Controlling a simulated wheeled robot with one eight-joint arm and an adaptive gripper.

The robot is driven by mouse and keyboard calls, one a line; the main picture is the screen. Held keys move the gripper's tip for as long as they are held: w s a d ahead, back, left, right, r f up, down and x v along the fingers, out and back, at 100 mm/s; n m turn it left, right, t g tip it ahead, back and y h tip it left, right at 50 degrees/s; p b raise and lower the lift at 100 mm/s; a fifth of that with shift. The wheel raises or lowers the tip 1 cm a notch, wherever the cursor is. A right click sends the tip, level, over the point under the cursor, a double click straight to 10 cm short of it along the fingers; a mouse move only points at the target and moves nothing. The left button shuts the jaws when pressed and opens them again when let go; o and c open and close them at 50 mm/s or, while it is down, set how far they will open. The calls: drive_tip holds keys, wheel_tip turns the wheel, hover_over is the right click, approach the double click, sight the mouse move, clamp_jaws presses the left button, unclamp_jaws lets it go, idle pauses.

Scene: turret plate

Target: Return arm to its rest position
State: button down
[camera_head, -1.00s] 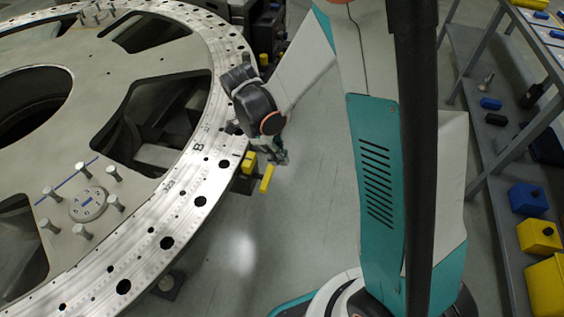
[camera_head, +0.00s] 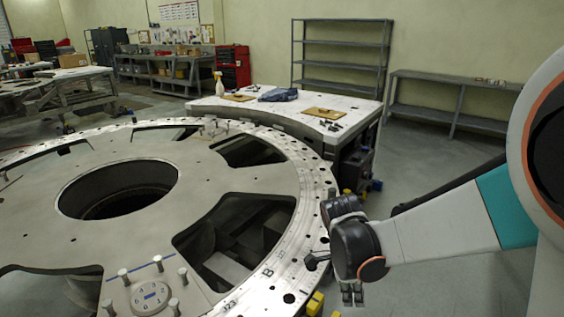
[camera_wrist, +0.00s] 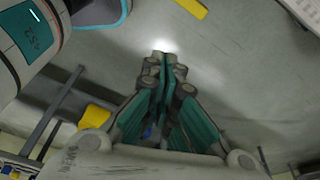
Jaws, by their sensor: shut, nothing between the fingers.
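My arm reaches in from the right in the head view. Its wrist is beside the outer rim of the large round turret plate (camera_head: 262,268). My gripper (camera_head: 352,298) hangs below the wrist, just off the plate's right edge, pointing down. In the wrist view my gripper (camera_wrist: 165,62) has its teal-sided fingers together, with nothing between them. Grey floor lies beyond the fingertips, apart from them.
Yellow blocks (camera_head: 315,303) sit at the plate's edge near my gripper. A yellow bar (camera_wrist: 192,8) shows past the fingertips. A white-topped workbench (camera_head: 345,103) stands behind the plate. Shelving (camera_head: 340,65) and a long bench (camera_head: 455,105) line the back wall. Floor at right is open.

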drive_tip(key=s+d+r+n+t+y, duration=0.1)
drive_tip(key=s+r+n+t, duration=0.3)
drive_tip(key=r+n, duration=0.3)
drive_tip(key=s+d+r+n+t+y, duration=0.1)
drive_tip(key=s+r+n+t, duration=0.3)
drive_tip(key=n, duration=1)
drive_tip(key=shift+v, duration=2.35)
drive_tip(key=shift+s+d+f, duration=0.15)
